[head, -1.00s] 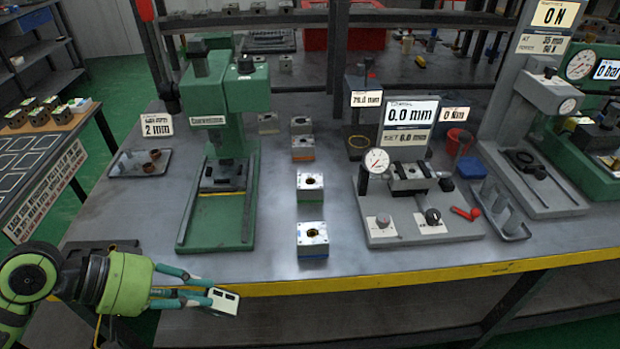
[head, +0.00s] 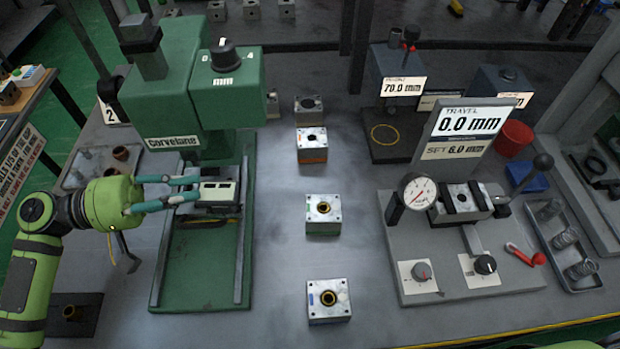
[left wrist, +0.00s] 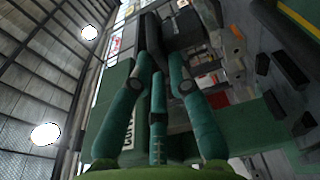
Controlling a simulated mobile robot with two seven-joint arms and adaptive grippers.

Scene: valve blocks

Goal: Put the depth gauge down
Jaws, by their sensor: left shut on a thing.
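My left gripper (head: 199,188) reaches in from the left at the green press (head: 165,265). Its teal fingers are shut on the depth gauge (head: 222,194), a small pale plate with dark windows. The gauge is in front of the press column, below the press head and over the press bed. I cannot tell whether it touches the bed. In the left wrist view the fingers (left wrist: 165,85) point up toward the green press, and the gauge is hard to make out. My right gripper is not in view.
A column of metal blocks (head: 323,208) stands right of the press. Further right is a grey fixture with a dial (head: 420,192) and a 0.0 mm sign (head: 470,121). A tray of springs (head: 565,245) lies at the right. Bare table shows between the blocks and the fixture.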

